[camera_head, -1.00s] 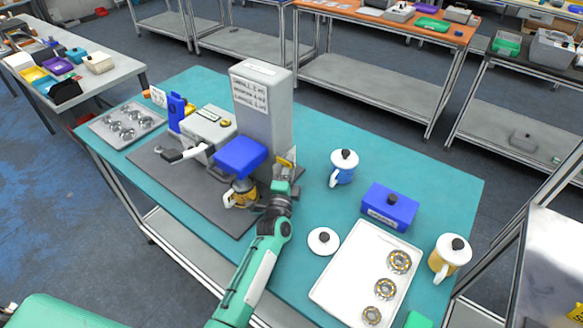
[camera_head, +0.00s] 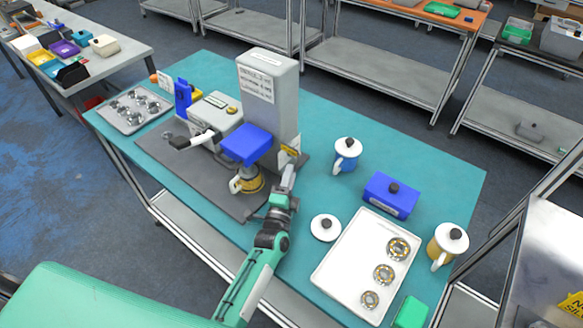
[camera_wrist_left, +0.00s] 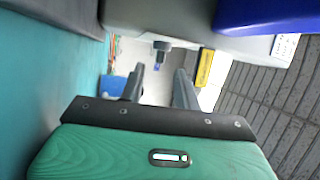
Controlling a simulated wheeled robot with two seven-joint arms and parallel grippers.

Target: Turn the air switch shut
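The grey machine (camera_head: 268,100) with a tall column and a blue block on its front stands on the teal table. My left gripper (camera_head: 289,172) is at the column's right side, just below a yellow label (camera_head: 291,151). In the left wrist view the left gripper (camera_wrist_left: 160,88) is open, its two dark fingers apart with nothing between them. A small dark knob (camera_wrist_left: 162,46), which looks like the air switch, shows beyond the fingertips, roughly in line with the gap. The yellow label (camera_wrist_left: 205,68) is to its right. The switch's setting cannot be told. My right gripper is not in view.
A white tray with metal rings (camera_head: 334,270), a white lid (camera_head: 325,228), a blue box (camera_head: 390,195), a blue mug (camera_head: 346,158) and a yellow mug (camera_head: 446,248) stand on the right. A tray of metal parts (camera_head: 130,109) is at the left. Teal table is clear behind the mugs.

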